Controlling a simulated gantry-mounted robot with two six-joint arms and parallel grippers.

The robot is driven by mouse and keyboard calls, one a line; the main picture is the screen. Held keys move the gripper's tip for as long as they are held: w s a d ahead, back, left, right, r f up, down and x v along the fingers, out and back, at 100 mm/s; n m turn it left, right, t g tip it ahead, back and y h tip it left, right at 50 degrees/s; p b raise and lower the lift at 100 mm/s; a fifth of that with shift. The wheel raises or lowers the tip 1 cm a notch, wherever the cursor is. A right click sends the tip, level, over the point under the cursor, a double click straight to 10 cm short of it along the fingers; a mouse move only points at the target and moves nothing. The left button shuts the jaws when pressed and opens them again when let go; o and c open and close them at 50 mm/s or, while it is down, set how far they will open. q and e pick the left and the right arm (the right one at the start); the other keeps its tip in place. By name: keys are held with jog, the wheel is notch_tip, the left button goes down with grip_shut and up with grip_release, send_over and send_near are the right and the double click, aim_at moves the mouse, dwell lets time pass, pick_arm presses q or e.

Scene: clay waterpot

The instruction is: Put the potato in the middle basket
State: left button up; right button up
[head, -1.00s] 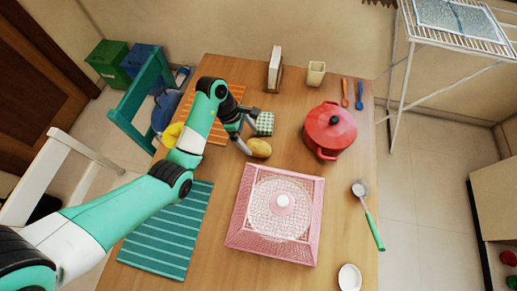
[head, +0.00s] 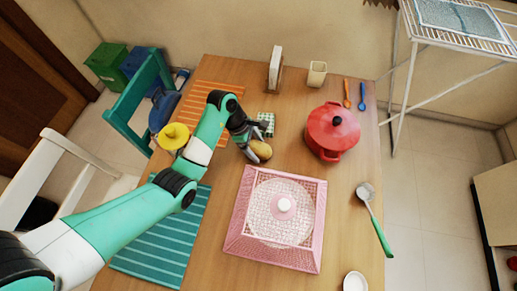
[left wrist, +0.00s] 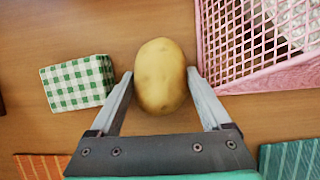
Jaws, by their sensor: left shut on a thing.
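The potato (head: 262,149) is a yellow-brown oval on the wooden table, between the pink basket and the green checked block. In the left wrist view the potato (left wrist: 161,76) sits between both fingers. My left gripper (head: 249,147) is shut on it, a finger at each side. I cannot tell whether the potato is lifted off the table. The pink basket (head: 238,245) is square with mesh walls, and a round patterned lid with a white knob shows inside its rim. Its corner (left wrist: 275,76) is right of the potato in the left wrist view. My right gripper is out of view.
A green checked block (left wrist: 78,83) lies left of the potato in the left wrist view. A red pot (head: 333,131) stands to the right, with a green-handled ladle (head: 376,222) below it. Striped mats (head: 160,245) lie at left. Bare table separates potato and basket.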

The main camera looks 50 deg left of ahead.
aim_at(261, 147)
pick_arm(q)
jog(key=c, duration=0.4)
jog(key=shift+r, duration=0.2)
jog(key=shift+c, duration=0.2)
notch_tip(261, 147, up, 4)
jog(key=p, duration=0.3)
jog(key=shift+f, duration=0.15)
jog(key=s+a+r+p, duration=0.2)
jog(key=s+r+p, duration=0.3)
jog(key=s+p, duration=0.2)
jog(key=s+a+r+p, duration=0.3)
jog(key=s+r+p, duration=0.1)
jog(key=s+p, duration=0.2)
notch_tip(261, 147, up, 8)
jog(key=p, duration=0.8)
notch_tip(261, 147, down, 9)
jog(key=b, duration=0.9)
notch_tip(261, 147, up, 28)
jog(key=p, duration=2.7)
jog(key=shift+d+f+p, duration=0.15)
jog(key=shift+p, duration=0.25)
